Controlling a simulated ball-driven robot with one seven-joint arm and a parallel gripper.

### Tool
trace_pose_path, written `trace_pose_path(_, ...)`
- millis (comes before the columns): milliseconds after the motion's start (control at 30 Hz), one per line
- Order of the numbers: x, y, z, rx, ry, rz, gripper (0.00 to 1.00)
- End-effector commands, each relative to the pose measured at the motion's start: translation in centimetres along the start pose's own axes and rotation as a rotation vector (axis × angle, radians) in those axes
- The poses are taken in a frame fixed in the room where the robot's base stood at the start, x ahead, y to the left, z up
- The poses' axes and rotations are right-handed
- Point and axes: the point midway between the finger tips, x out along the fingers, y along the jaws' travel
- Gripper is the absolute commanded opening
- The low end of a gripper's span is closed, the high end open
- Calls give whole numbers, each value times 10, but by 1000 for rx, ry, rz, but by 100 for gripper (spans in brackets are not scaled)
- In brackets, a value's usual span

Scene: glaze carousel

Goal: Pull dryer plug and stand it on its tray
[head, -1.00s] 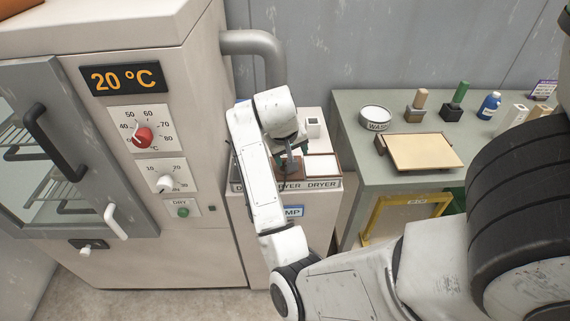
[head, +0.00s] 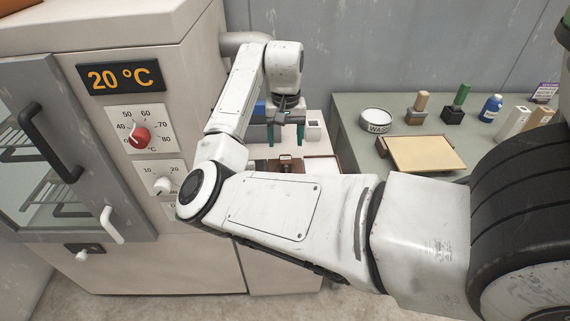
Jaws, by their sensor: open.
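My gripper (head: 285,140) hangs open over the white cabinet beside the dryer, its two green fingers apart with nothing seen between them. Below it, a small brown piece (head: 287,161) shows on the cabinet top among the trays; it may be the dryer plug, but it is small and partly hidden. A brown-rimmed tray with a white inside (head: 321,166) is just right of it. My arm covers the tray fronts and their labels. The dryer (head: 215,90) stands at left, with its display at 20 °C.
A blue block (head: 260,107) shows left of the gripper. A small white box (head: 313,131) stands at its right. The green-grey bench (head: 350,110) at right holds a WASH dish (head: 376,121), stamps, a blue bottle (head: 490,107) and a tan board (head: 426,154).

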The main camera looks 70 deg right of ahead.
Motion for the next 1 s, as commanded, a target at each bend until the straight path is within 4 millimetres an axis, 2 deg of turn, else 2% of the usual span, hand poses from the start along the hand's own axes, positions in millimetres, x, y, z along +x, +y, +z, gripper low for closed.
trace_pose_path(167,2,0,0,0,1,0,68)
trace_pose_path(367,15,0,0,0,2,0,68)
trace_pose_path(1000,84,0,0,-1,1,2,68)
